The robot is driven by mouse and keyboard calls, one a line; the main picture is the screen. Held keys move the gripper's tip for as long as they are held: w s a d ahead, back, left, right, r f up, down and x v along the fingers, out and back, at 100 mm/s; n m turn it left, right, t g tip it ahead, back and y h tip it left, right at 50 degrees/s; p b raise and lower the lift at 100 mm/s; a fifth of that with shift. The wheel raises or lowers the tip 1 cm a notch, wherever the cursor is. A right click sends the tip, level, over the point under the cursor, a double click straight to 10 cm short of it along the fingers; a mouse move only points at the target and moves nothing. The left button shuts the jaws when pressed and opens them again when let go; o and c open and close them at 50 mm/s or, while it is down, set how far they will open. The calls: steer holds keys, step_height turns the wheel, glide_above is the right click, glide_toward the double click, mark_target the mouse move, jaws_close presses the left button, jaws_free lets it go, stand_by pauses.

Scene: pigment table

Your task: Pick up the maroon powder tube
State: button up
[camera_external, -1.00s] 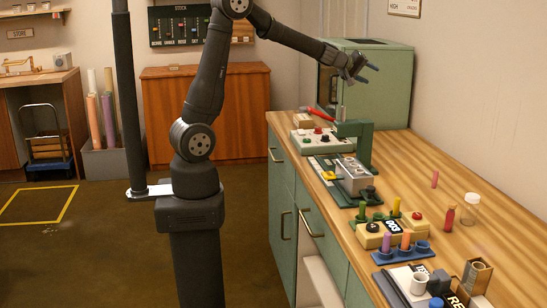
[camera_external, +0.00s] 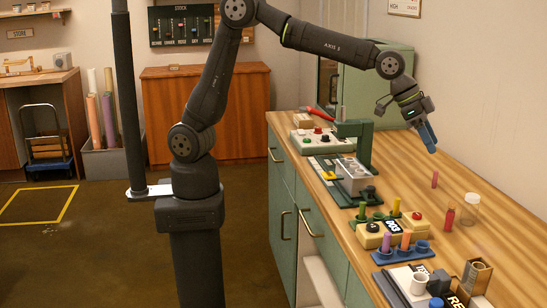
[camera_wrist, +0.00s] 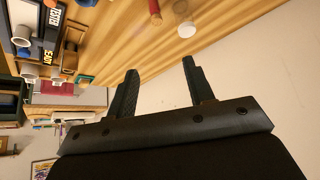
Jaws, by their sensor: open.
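I cannot tell for sure which is the maroon powder tube. My gripper (camera_external: 428,140) is above the worktop, beyond both tubes and clear of them, tilted downward. In the wrist view my gripper (camera_wrist: 160,70) has its fingers apart with nothing between them. A red tube (camera_wrist: 155,12) shows at the top edge of that view, near a whitish jar (camera_wrist: 187,29).
A blue rack (camera_external: 385,257) with coloured tubes, a yellow box (camera_external: 371,238) and a brown holder (camera_external: 475,277) stand at the near end. A green press (camera_external: 367,145) and a grey block (camera_external: 353,175) are on the left. The right wall borders the worktop.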

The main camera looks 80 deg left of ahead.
glide_toward(451, 214)
steer(key=w+f, duration=0.1)
steer(key=f, duration=0.1)
steer(key=w+f, duration=0.2)
steer(key=shift+w+d+f, duration=0.1)
steer(key=shift+w, duration=0.25)
steer(key=f, duration=0.1)
steer(key=d+f, duration=0.1)
steer(key=f, duration=0.1)
steer(key=shift+w+d+f, duration=0.2)
steer(key=shift+w+f, duration=0.15)
steer(key=shift+w, duration=0.05)
steer(key=shift+w+d+f, duration=0.25)
steer(key=shift+w+f, duration=0.1)
steer(key=shift+f, duration=0.2)
jaws_close()
